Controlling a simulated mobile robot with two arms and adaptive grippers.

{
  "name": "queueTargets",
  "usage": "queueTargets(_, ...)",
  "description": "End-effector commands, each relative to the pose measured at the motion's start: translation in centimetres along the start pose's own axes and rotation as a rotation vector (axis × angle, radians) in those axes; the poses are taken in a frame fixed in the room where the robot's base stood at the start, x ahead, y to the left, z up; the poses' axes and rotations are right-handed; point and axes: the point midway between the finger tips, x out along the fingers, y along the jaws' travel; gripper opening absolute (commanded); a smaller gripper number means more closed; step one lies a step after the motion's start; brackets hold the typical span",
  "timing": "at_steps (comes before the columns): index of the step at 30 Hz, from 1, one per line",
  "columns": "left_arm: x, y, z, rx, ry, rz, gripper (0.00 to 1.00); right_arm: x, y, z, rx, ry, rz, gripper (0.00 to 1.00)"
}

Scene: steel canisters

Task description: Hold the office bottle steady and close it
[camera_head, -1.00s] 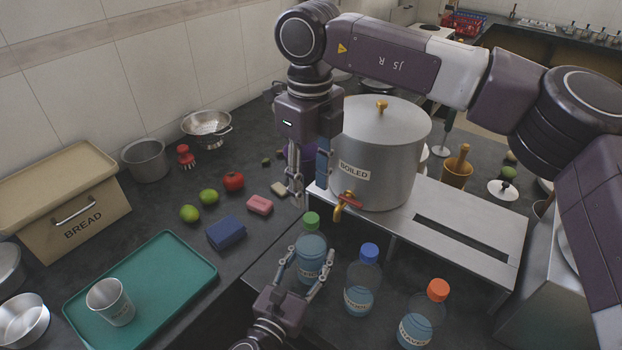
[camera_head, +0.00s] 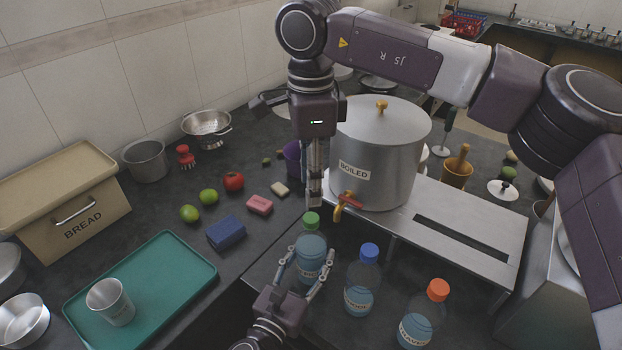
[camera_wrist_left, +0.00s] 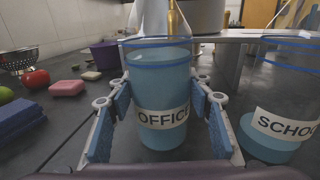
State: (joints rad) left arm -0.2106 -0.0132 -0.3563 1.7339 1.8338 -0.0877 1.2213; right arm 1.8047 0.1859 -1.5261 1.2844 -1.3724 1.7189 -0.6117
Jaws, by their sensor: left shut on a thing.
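The office bottle (camera_head: 311,250) is clear with blue contents and has a green cap (camera_head: 311,219) at its top. It stands upright, and the left wrist view shows its OFFICE label (camera_wrist_left: 162,118). My left gripper (camera_head: 307,272) is shut on the bottle's body, with a blue pad on either side in the left wrist view (camera_wrist_left: 163,112). My right gripper (camera_head: 315,198) points down just above the green cap. Its fingers are seen edge-on, so their gap is hidden. Whether they touch the cap is unclear.
A blue-capped school bottle (camera_head: 361,285) and an orange-capped bottle (camera_head: 418,322) stand to the right. A steel pot (camera_head: 385,150) with a tap (camera_head: 347,203) is close behind the right gripper, on a metal stand (camera_head: 470,222). A green tray (camera_head: 180,262) lies at left.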

Motion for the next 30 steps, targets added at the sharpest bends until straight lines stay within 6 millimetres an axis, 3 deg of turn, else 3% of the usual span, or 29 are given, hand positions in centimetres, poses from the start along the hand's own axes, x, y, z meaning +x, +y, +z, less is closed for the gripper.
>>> queueTargets(5, 0.0, 0.0, 0.0, 0.0, -0.001, 0.0, 0.0, 0.6, 0.0, 0.0, 0.001, 0.001, 0.001, 0.38)
queueTargets(19, 0.0, 0.0, 0.1, 0.0, -0.001, 0.0, 0.0, 7.1, 0.0, 0.0, 0.003, 0.0, 0.002, 0.38)
queueTargets(30, 0.0, 0.0, 0.0, 0.0, -0.001, 0.0, 0.0, 8.0, 0.0, -0.1, 0.003, 0.0, 0.0, 0.38)
